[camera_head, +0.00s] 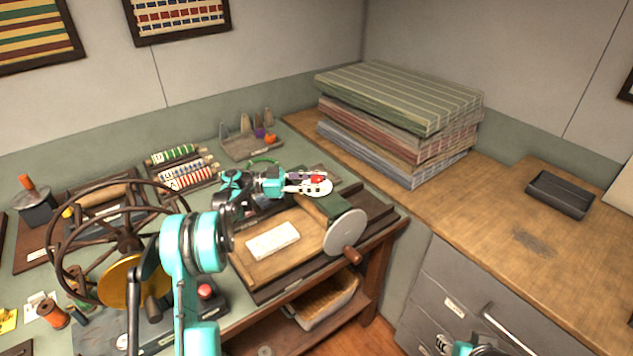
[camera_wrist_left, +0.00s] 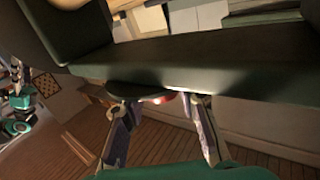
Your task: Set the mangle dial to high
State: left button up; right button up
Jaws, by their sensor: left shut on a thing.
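The mangle (camera_head: 322,208) sits on the green-topped bench, with a dark green body, a pale round end plate (camera_head: 346,233) and a brown handle (camera_head: 352,255). Its dial is a small pale disc (camera_head: 324,188) with a red mark, at the far end of the body. My left gripper (camera_head: 312,182) is shut on the dial, one finger on each side. In the left wrist view the fingers (camera_wrist_left: 165,100) flank the dial, whose red part (camera_wrist_left: 166,98) shows between them. The dial's setting cannot be read. My right gripper (camera_head: 447,344) is partly visible at the bottom edge.
A spoked wheel (camera_head: 75,250) stands at the left of the bench. Racks of coloured spools (camera_head: 190,178) and a small tool tray (camera_head: 250,147) lie behind. Folded striped cloths (camera_head: 400,110) are stacked on the wooden counter, with a black tray (camera_head: 560,194) at right.

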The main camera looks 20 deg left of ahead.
pick_arm(q)
jog(key=o, duration=1.2)
jog(key=v, duration=0.7)
jog(key=shift+s+a, duration=0.1)
jog(key=shift+a, duration=0.1)
